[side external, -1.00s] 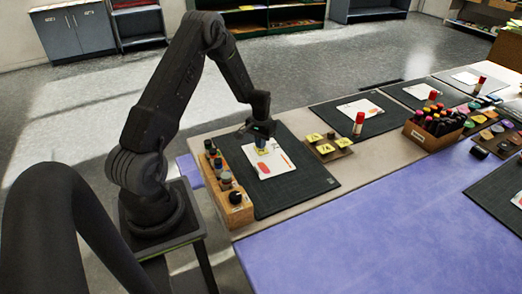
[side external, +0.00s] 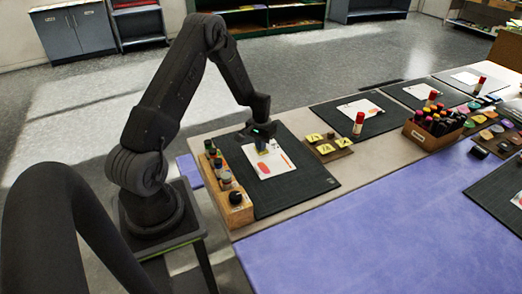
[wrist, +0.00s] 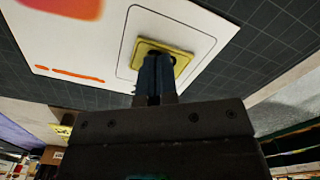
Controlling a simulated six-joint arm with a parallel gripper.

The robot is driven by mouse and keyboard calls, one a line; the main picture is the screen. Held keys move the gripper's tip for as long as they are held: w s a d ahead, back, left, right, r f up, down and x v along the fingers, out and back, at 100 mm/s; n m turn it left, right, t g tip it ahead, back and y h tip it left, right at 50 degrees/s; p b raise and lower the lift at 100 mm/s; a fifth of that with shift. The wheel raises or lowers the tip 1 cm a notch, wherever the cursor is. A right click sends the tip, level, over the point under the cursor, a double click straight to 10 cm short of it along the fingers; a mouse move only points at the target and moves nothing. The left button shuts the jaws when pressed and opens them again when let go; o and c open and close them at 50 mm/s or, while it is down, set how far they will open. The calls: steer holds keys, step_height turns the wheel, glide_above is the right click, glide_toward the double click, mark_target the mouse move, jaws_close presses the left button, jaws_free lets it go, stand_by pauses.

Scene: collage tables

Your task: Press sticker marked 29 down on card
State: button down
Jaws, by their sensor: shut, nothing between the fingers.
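The white card (side external: 284,166) lies on a dark cutting mat, with a red-orange patch and an orange line on it. A yellow square sticker (wrist: 184,57) lies inside the printed outline on the card, slightly askew to it; its number is not readable. In the side view the sticker is mostly hidden under my gripper (side external: 262,149). In the wrist view my gripper (wrist: 154,60) is shut and empty, its blue-grey fingertips over the sticker and covering part of it. I cannot tell whether they touch it.
A wooden rack (side external: 236,211) of bottles stands at the mat's left edge. A brown board (side external: 338,152) with several yellow stickers lies to the right of the mat (side external: 312,184). A glue stick (side external: 358,124) and a box of markers (side external: 430,132) stand farther right.

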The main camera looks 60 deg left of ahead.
steer(key=shift+r, duration=3.5)
steer(key=s+d+r+m+t+y, duration=0.1)
steer(key=s+d+r+m+t, duration=0.15)
steer(key=d+r, duration=1.5)
steer(key=s+d+r+m+t, duration=0.1)
steer(key=s+d+r, duration=0.3)
steer(key=s+d, duration=0.2)
steer(key=s+d+r+m+t+h, duration=0.1)
steer(key=s+d+r, duration=0.3)
steer(key=s, duration=0.5)
steer(key=shift+s+d+m+t, duration=0.15)
steer(key=shift+d+m+t, duration=0.4)
steer(key=shift+d+m, duration=0.35)
steer(key=shift+d, duration=0.1)
